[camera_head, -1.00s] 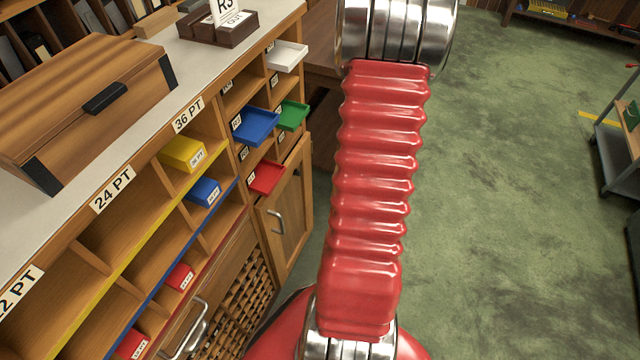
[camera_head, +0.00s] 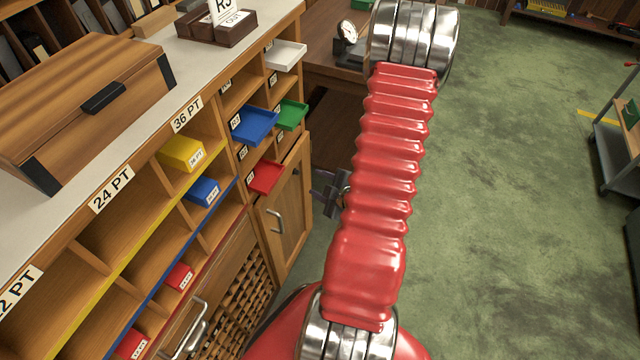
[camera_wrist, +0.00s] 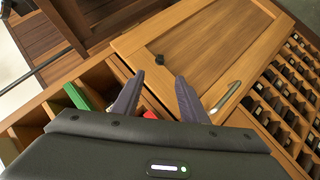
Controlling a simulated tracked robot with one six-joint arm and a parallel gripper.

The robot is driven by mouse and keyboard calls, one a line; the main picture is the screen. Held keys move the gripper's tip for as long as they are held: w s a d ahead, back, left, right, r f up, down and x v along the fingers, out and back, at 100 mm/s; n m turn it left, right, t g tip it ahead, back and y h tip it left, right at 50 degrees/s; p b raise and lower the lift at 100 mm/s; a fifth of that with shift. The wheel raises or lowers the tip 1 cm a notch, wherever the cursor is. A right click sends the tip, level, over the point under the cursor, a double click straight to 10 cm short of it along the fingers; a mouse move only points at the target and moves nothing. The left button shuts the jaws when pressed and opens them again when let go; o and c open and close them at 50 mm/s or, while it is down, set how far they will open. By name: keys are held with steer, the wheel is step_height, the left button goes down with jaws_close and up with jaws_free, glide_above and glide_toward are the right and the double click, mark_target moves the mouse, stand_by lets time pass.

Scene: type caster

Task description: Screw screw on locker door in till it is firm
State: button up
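The locker door (camera_head: 292,228) is a wooden panel with a metal handle at the end of the type cabinet. It fills the upper middle of the wrist view (camera_wrist: 205,55). A small dark screw head (camera_wrist: 160,59) sits on the door, just beyond my fingertips in the picture; in the head view it is only a tiny dark spot. My gripper (camera_wrist: 160,76) is open, its two dark fingers apart with nothing between them. In the head view my gripper (camera_head: 326,194) shows partly behind my red arm, right of the door and apart from it.
Pulled-out trays, blue (camera_head: 254,126), green (camera_head: 292,115), red (camera_head: 266,178) and white (camera_head: 286,55), jut from the cabinet above the door. The door's metal handle (camera_wrist: 225,97) lies right of my fingers. A wooden desk (camera_head: 335,62) stands behind.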

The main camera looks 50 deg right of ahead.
mark_target(298, 174)
steer(key=shift+w+f, duration=0.1)
steer(key=x, duration=1.3)
steer(key=shift+w+d+f, duration=0.15)
steer(key=shift+w, duration=0.1)
jaws_close()
stand_by(0.8)
